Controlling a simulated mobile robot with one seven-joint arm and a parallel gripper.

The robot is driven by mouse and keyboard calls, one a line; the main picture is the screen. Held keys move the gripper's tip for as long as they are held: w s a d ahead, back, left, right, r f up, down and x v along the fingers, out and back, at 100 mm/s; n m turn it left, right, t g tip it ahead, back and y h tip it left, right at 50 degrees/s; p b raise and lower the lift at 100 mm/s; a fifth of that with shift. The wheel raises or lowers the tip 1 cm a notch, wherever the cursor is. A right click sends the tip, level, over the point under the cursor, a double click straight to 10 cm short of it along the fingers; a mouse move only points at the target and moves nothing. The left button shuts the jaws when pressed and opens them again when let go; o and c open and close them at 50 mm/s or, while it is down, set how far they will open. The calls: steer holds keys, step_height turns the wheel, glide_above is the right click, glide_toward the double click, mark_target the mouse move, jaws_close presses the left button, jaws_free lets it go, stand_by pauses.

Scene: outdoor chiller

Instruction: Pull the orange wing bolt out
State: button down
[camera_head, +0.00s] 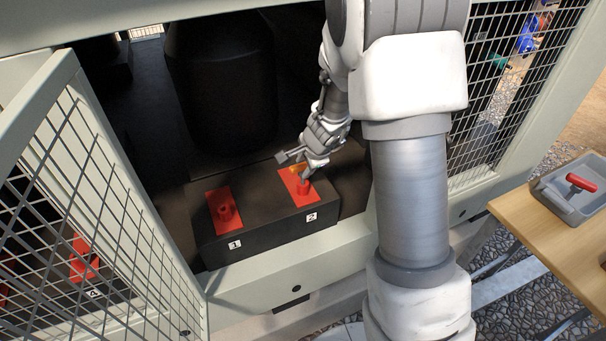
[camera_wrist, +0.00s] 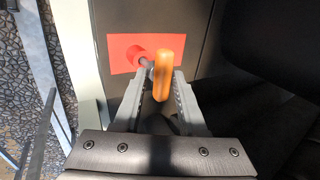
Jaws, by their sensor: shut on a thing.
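The orange wing bolt (camera_wrist: 168,76) is seen close up in the wrist view, its orange handle between the fingers. Its shaft points toward a red socket on a red plate (camera_wrist: 118,48). In the head view a bit of the orange handle (camera_head: 297,168) shows at the red plate (camera_head: 305,199) marked 2. My gripper (camera_head: 305,176) is at that plate, shut on the bolt; it also shows in the wrist view (camera_wrist: 160,88). I cannot tell how deep the shaft sits in the socket.
A second red plate with a round socket (camera_head: 224,206), marked 1, is to the left on the same dark block (camera_head: 262,225). An open mesh door (camera_head: 95,190) stands at the left. A grey tray (camera_head: 574,196) with a red-handled thing is on a wooden table (camera_head: 545,222) at the right.

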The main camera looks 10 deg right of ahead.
steer(key=shift+w+r+p, duration=0.1)
steer(key=shift+r+p, duration=1.6)
steer(key=shift+r, duration=0.45)
steer(key=c, duration=1.4)
jaws_free()
steer(key=shift+c, duration=0.2)
jaws_close()
steer(key=shift+f, duration=0.1)
